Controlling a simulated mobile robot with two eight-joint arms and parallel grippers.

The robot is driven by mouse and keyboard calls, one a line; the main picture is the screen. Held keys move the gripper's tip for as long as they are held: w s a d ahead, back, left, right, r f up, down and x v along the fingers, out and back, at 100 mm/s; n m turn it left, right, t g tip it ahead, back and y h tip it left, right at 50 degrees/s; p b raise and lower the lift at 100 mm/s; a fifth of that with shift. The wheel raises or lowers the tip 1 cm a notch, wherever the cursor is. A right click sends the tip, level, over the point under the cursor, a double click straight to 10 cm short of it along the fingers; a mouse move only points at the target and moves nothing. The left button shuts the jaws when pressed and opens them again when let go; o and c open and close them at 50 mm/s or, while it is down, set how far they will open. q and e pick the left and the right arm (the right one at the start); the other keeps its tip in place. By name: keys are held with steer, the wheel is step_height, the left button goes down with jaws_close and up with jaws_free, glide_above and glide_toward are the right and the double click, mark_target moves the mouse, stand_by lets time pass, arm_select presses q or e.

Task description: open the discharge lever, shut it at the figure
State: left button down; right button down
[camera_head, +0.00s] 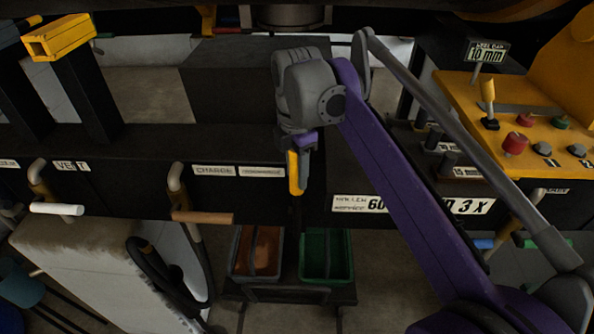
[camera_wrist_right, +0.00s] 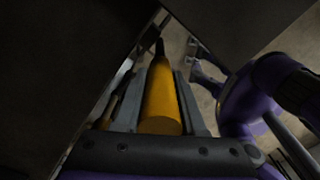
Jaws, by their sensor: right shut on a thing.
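My right gripper (camera_head: 299,145) comes in over the dark beam and points down. It is shut on the yellow handle (camera_head: 294,176) of a lever that hangs at the beam's front. In the right wrist view the yellow handle (camera_wrist_right: 161,98) lies lengthwise between the two grey fingers, its round end toward the camera. No label naming this lever as the discharge is readable. A white plate (camera_head: 357,203) with a partly covered text and a "60" sits to its right; my arm crosses it, and "3 X" shows beyond. My left gripper is not in view.
Labelled levers with a white handle (camera_head: 56,209) and a brown handle (camera_head: 203,217) hang to the left. Below stand an orange-brown bin (camera_head: 238,270) and a green bin (camera_head: 346,262). A yellow control panel (camera_head: 522,130) with a "10 mm" sign (camera_head: 486,52) is at the right.

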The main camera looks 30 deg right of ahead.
steer(key=shift+s, duration=0.1)
stand_by(0.7)
steer(key=s+a+f+t+h, duration=0.2)
steer(key=s+a+t, duration=0.2)
steer(key=s, duration=0.3)
steer(key=shift+a+h, duration=0.25)
steer(key=shift+h, duration=0.05)
steer(key=shift+s, duration=0.1)
steer(key=c, duration=0.5)
jaws_free()
steer(key=v, duration=1.1)
steer(key=shift+s+f, duration=0.1)
